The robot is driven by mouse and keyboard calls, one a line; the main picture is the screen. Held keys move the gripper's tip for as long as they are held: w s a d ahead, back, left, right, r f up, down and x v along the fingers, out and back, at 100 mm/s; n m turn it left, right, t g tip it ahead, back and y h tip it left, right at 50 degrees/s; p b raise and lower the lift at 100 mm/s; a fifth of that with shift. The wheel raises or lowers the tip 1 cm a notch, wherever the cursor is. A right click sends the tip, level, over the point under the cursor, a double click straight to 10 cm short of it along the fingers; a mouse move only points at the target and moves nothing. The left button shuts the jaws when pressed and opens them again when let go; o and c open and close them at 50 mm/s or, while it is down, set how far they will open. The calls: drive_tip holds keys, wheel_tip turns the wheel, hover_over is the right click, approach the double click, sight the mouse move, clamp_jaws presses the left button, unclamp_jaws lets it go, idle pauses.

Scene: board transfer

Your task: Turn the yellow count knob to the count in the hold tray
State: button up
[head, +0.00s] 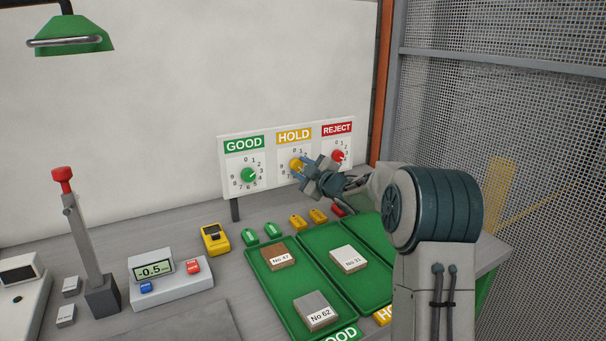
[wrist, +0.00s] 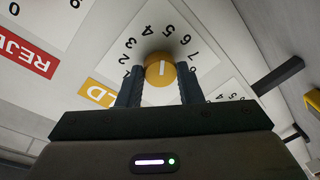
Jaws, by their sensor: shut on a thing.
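The yellow count knob (head: 295,165) is on the HOLD dial of the upright board, and also shows in the wrist view (wrist: 161,76). My gripper (head: 305,171) is shut on it, one finger on each side. In the wrist view the knob's white mark runs straight up and down; which end points at a number I cannot tell. The hold tray (head: 362,291) is the middle green tray. One pale block, No 31 (head: 348,259), shows in it; my arm covers part of its right side.
The green knob (head: 248,175) and the red knob (head: 338,156) flank the yellow one. The good tray (head: 276,301) holds blocks No 47 (head: 279,256) and No 62 (head: 316,311). Coloured tags lie between trays and board. A scale (head: 163,280) stands left.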

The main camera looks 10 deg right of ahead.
drive_tip(key=n+b, duration=0.4)
drive_tip(key=n, duration=0.1)
drive_tip(key=shift+a+f+h, duration=0.1)
drive_tip(key=shift+h, duration=0.2)
drive_tip(key=n+h+b, duration=0.1)
drive_tip(key=n+b, duration=0.3)
drive_tip(key=n, duration=0.1)
drive_tip(key=shift+g, duration=0.3)
drive_tip(key=n+b, duration=0.4)
drive_tip(key=n, duration=0.1)
drive_tip(key=shift+s+a+h, duration=0.1)
drive_tip(key=shift+h, duration=0.3)
drive_tip(key=n+b, duration=0.3)
drive_tip(key=n, duration=0.1)
drive_tip(key=shift+a+r+n+h+b, duration=0.1)
drive_tip(key=shift+r+n+h+b, duration=0.1)
drive_tip(key=shift+n+h+b, duration=0.2)
drive_tip(key=shift+t, duration=0.4)
drive_tip(key=o, duration=1)
drive_tip(key=shift+c, duration=0.2)
drive_tip(key=shift+r, duration=0.1)
